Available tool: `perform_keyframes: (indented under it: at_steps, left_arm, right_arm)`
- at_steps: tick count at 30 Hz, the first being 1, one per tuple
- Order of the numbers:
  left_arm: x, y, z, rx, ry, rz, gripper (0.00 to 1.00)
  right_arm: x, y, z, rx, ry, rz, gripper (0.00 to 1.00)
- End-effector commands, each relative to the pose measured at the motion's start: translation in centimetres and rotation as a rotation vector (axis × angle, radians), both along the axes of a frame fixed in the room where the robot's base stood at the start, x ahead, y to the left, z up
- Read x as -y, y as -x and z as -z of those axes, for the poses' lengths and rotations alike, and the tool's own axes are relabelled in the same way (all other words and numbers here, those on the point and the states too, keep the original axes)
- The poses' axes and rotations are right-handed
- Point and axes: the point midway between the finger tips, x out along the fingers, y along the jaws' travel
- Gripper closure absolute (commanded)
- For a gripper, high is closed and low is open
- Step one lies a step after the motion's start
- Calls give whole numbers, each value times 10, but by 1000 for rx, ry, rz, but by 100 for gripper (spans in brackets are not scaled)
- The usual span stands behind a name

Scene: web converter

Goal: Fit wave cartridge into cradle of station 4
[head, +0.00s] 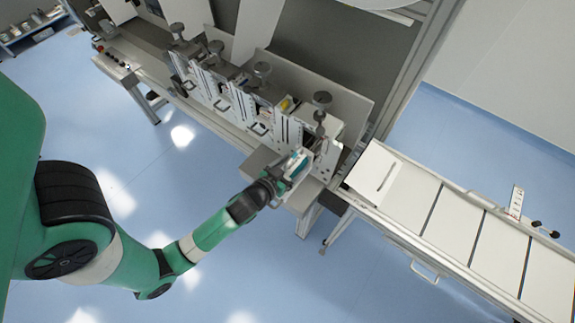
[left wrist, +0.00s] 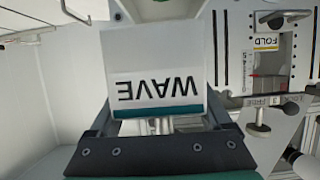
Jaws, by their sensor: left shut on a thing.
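The wave cartridge (left wrist: 155,62) is a white block with a teal edge and the word WAVE, upside down in the left wrist view. My left gripper (left wrist: 155,128) is shut on it. In the head view the left gripper (head: 287,177) holds the cartridge (head: 299,165) at the right end of the row of stations, close to the last station's front (head: 327,155). Whether the cartridge touches or sits in a cradle cannot be told. My right gripper is not in view.
Several stations with grey knobs (head: 262,69) line the machine. A grey shelf (head: 262,160) lies below the gripper. A conveyor table (head: 455,225) extends right. Blue floor in front is clear.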

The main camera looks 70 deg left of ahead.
Motion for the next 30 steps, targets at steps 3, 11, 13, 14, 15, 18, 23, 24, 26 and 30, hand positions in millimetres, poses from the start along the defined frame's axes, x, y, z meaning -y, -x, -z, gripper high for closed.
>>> perform_keyframes:
  at_steps: [3,11,13,14,15,18,23,24,26,30]
  left_arm:
    - [0,-1,-1,4,-2,1,100]
    - [-6,-2,42,3,-2,3,100]
    - [-7,0,52,2,-1,0,100]
    - [-7,0,54,-1,1,-1,100]
    - [-7,1,54,-3,3,-1,100]
    - [-7,2,53,-8,6,-2,100]
    - [-6,2,54,-11,6,-3,2]
    - [-7,2,54,-11,6,-3,0]
    - [-7,2,53,-8,4,-3,0]
    - [-7,2,51,-5,2,-2,0]
  right_arm:
    - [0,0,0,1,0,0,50]
    - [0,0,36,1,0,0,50]
    - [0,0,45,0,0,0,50]
    - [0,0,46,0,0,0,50]
    - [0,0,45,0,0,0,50]
    - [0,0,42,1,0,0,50]
    - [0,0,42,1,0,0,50]
    - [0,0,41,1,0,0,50]
    - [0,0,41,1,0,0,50]
    - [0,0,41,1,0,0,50]
